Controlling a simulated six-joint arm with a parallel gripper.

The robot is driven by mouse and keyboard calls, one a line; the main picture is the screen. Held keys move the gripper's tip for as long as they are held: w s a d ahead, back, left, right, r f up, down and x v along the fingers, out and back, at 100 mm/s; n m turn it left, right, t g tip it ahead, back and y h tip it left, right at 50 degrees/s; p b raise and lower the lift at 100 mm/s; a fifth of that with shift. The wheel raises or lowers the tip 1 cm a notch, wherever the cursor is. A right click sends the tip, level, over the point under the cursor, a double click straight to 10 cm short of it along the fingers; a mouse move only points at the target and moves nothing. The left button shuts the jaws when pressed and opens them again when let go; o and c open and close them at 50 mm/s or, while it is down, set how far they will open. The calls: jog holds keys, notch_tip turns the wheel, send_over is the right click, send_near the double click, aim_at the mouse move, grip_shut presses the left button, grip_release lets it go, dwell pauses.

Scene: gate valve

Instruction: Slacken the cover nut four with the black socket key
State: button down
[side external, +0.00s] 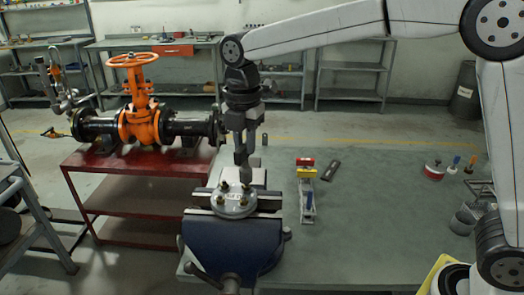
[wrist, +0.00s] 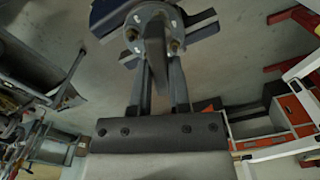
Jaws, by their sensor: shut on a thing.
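A round grey metal cover (side external: 236,210) with several brassy nuts (side external: 245,201) lies flat on top of the blue vise (side external: 232,245). In the wrist view the cover's rim (wrist: 131,21) shows at the top, partly hidden behind the held tool. No number marks nut four.
An orange gate valve (side external: 140,122) on black pipe stands on a red table (side external: 130,160) at left. On the grey bench (side external: 370,220), red and yellow blocks (side external: 306,167) and a dark flat piece (side external: 331,170) lie right of the vise. The bench beyond them is mostly clear.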

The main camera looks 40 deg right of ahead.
jog(key=shift+f, duration=1.05)
dwell(1.7)
jog(key=shift+n, duration=2)
jog(key=shift+n, duration=2)
jog(key=shift+n, duration=2)
